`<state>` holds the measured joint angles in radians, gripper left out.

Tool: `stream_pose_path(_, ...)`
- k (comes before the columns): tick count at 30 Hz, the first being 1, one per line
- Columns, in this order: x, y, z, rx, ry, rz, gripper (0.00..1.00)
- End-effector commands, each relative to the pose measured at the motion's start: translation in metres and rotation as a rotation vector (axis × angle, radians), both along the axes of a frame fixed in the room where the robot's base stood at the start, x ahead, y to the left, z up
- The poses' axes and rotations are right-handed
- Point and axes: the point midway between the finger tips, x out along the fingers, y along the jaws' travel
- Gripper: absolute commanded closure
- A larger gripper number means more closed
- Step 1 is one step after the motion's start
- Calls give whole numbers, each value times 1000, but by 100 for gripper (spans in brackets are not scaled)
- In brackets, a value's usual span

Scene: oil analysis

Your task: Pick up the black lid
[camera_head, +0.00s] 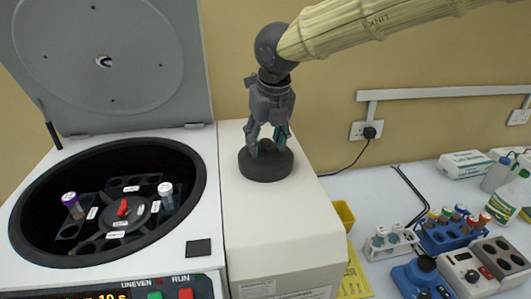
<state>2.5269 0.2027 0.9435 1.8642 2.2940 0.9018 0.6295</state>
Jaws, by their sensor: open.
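The black lid (265,172) is a round, thick dark disc lying flat on the white top of the cabinet to the right of the centrifuge bowl. My gripper (267,146) points down over it, fingers apart. One fingertip is over the left part of the lid and the other, with a greenish pad, over the right part. A small dark raised part at the lid's middle shows between the fingers. I cannot tell whether the fingers touch the lid.
The open centrifuge (200,230) stands at left, its large grey cover (150,75) raised, with two capped tubes inside. At right on the bench are a blue tube rack (440,237), a white rack (385,250), a blue device (420,280) and bottles. A yellow bin (344,214) stands beside the cabinet.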

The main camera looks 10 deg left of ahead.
Motion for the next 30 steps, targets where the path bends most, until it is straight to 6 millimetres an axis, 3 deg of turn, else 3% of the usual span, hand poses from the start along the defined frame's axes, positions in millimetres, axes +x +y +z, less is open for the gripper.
stream_pose_path(6, 0, 0, 0, 0, 0, 0, 53)
stream_pose_path(14, 0, 0, 0, 0, 0, 0, 100)
stream_pose_path(24, 0, 0, 1, -1, 1, 0, 100)
stream_pose_path(30, 0, 0, 15, 2, 0, -1, 100)
